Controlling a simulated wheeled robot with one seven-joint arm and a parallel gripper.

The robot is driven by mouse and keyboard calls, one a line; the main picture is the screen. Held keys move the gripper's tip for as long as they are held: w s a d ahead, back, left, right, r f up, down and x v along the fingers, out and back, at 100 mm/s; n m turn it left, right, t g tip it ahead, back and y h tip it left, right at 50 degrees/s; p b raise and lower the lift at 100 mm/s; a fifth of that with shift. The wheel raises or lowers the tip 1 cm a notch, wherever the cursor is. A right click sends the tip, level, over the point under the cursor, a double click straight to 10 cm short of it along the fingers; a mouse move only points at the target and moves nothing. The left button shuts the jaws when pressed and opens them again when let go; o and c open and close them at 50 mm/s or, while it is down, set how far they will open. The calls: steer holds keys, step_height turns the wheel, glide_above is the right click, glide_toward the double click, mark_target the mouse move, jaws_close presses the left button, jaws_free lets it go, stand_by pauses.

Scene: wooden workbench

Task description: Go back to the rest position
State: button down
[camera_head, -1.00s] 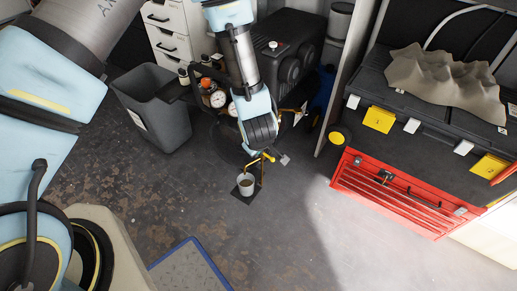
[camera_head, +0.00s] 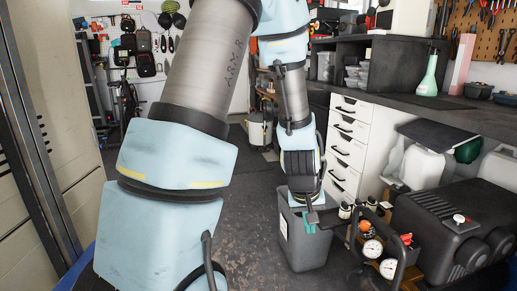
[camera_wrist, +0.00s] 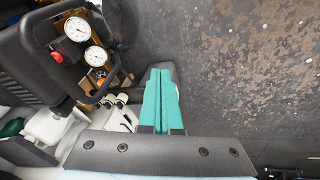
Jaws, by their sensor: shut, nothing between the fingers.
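My gripper (camera_head: 311,222) hangs pointing down in front of the grey bin in the head view. Its teal fingers are together and hold nothing. In the wrist view the teal fingers (camera_wrist: 162,100) show side by side, pressed together over the dark end of the bin region. My arm fills the middle of the head view.
A grey bin (camera_head: 305,250) stands behind my gripper. The worn concrete floor (camera_head: 250,215) is open left of the bin.

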steer(key=s+a+r+y, duration=0.1)
steer(key=s+a+r, duration=0.15)
steer(key=a, duration=0.45)
steer(key=s+a+r+g+y+p, duration=0.1)
steer(key=a+r, duration=0.3)
steer(key=a, duration=0.3)
steer(key=s+a+r, duration=0.1)
steer(key=a+r, duration=0.2)
steer(key=a, duration=0.4)
step_height(320, 180, up, 14)
steer(key=p, duration=1.4)
steer(key=shift+d, duration=0.3)
steer(key=shift+w, duration=0.1)
